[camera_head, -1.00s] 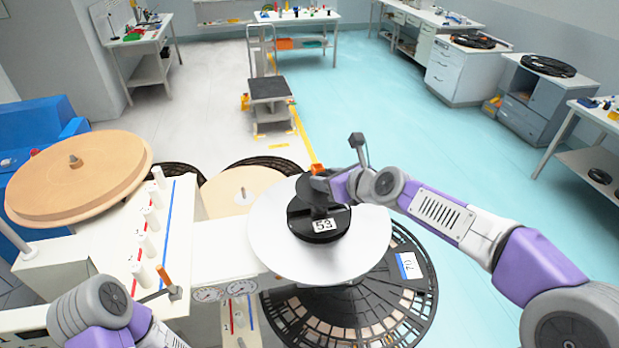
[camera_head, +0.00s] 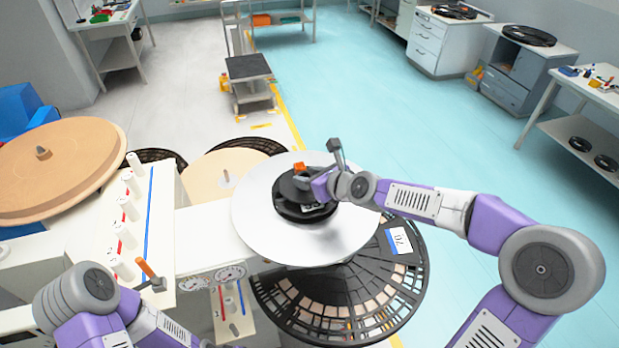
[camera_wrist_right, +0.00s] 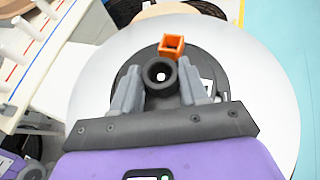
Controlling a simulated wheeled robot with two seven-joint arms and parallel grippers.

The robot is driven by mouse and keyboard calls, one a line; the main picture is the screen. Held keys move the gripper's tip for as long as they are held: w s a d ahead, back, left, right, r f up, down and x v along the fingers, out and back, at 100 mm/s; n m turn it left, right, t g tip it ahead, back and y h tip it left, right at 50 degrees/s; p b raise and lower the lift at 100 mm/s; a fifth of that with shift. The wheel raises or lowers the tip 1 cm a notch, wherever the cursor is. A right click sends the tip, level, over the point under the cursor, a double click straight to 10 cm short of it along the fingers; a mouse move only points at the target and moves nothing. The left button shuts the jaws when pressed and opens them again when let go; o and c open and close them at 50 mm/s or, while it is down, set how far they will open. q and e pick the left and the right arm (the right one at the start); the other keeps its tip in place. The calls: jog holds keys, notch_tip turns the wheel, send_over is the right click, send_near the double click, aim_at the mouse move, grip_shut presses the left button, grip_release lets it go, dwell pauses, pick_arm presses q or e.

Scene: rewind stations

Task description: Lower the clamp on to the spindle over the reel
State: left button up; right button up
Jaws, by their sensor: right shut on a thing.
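My right gripper (camera_head: 312,186) is over the black reel (camera_head: 302,211), which lies on the round silver plate (camera_head: 262,235). In the right wrist view the gripper (camera_wrist_right: 160,88) is shut on a black ring-shaped clamp (camera_wrist_right: 160,73), with one finger on each side. A light spot shows through the clamp's hole; I cannot tell whether it is the spindle. An orange square hollow piece (camera_wrist_right: 172,45) sits just beyond the clamp and also shows in the head view (camera_head: 300,168). Whether the clamp touches the reel is hidden.
A large black slotted reel (camera_head: 400,290) is below the plate. A cream panel (camera_head: 170,220) with several white pegs and an orange-handled lever (camera_head: 147,270) is at left, beside a tan disc (camera_head: 75,165). A cart (camera_head: 250,80) stands behind. Open floor lies right.

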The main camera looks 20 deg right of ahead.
jog(key=shift+f, duration=0.1)
jog(key=o, duration=1.3)
